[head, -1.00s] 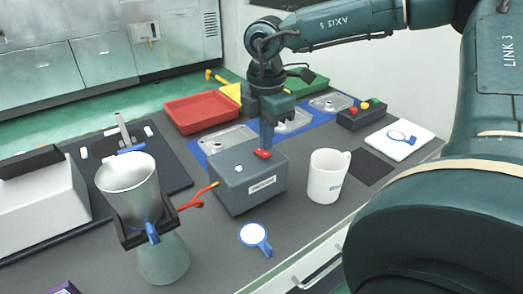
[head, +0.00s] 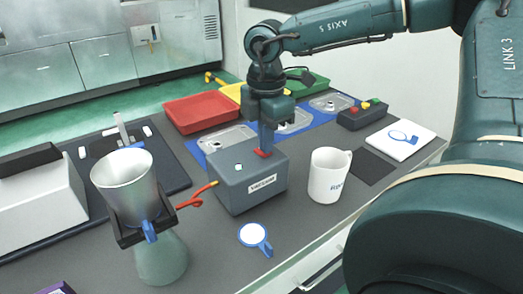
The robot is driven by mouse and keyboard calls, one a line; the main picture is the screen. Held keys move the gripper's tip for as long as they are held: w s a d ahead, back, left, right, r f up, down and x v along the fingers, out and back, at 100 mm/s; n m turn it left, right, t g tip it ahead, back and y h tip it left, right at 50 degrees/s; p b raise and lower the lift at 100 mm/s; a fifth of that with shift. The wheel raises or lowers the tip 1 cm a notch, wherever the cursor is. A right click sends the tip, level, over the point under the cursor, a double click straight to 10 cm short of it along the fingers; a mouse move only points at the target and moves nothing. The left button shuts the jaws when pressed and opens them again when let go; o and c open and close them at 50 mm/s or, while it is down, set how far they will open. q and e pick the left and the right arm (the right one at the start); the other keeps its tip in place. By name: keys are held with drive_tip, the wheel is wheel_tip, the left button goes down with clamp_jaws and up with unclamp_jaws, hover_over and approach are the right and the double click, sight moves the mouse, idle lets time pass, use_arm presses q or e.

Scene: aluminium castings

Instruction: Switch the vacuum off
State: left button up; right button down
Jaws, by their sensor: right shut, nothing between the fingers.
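The vacuum (head: 238,195) is a grey box labelled VACUUM in the middle of the table. My right gripper (head: 265,149) comes down from above and is shut and empty. Its fingertips are at the red button, seemingly touching it, and hide part of it. How far the button is pressed cannot be told. My left gripper is not in view.
A metal cup (head: 125,180) stands in a black holder over a pale green flask (head: 162,262), left of the vacuum, near a red-orange tube (head: 190,203). A white mug (head: 327,176) stands close right of the vacuum. A blue-handled round tool (head: 253,236) lies in front.

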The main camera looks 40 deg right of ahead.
drive_tip(key=shift+f+b, duration=0.4)
drive_tip(key=shift+b, duration=0.05)
drive_tip(key=shift+r+p, duration=0.35)
drive_tip(key=shift+r, duration=0.25)
drive_tip(key=shift+r+p, duration=1.25)
drive_tip(key=shift+r, duration=1.7)
